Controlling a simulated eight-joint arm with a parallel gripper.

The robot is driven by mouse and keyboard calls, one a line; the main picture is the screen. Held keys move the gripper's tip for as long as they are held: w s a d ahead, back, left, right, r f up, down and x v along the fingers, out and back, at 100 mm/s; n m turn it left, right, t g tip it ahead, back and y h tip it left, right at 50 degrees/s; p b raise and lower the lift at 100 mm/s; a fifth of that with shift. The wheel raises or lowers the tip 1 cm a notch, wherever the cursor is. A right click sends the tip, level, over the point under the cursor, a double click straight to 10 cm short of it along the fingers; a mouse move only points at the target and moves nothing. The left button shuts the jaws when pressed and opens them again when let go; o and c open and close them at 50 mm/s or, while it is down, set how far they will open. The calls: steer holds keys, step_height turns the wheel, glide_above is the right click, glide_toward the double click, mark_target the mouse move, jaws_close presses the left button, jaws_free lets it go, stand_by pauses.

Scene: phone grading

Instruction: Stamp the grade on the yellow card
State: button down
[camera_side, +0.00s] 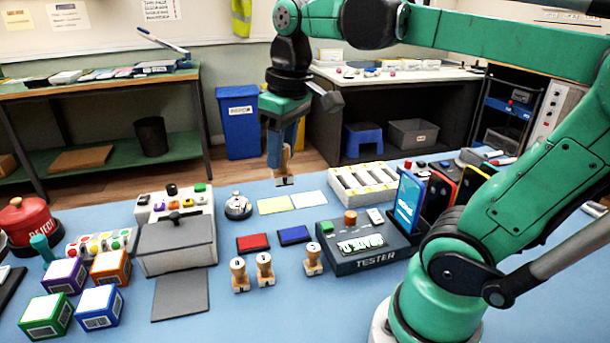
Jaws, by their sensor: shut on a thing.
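The yellow card (275,205) lies flat on the blue table, just left of a pale blue card (309,199). My gripper (285,152) is shut on a wooden stamp (286,166) and holds it upright above and behind the cards, dark base down. The grade on this stamp cannot be read. Three other wooden stamps stand at the front: one at left (239,275), one in the middle (265,269) and one at right (313,259). A red ink pad (253,243) and a blue ink pad (294,235) lie between them and the cards.
A silver bell (237,206) stands left of the yellow card. The dark tester box (366,250) is at the right, with upright phones (407,203) behind it. A white slotted tray (363,184) is right of the cards. A grey box (176,244) stands at left.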

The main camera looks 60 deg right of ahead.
steer(key=shift+w+d+f, duration=0.5)
steer(key=shift+d+f, duration=0.85)
steer(key=shift+f, duration=1.4)
steer(key=shift+w+d+f, duration=0.55)
steer(key=shift+d+f, duration=0.75)
steer(key=shift+f, duration=1.45)
steer(key=shift+w+d+f, duration=0.5)
steer(key=shift+d+f, duration=0.85)
steer(key=shift+f, duration=1.4)
steer(key=shift+f, duration=0.6)
step_height(320, 180, up, 7)
steer(key=shift+w, duration=0.1)
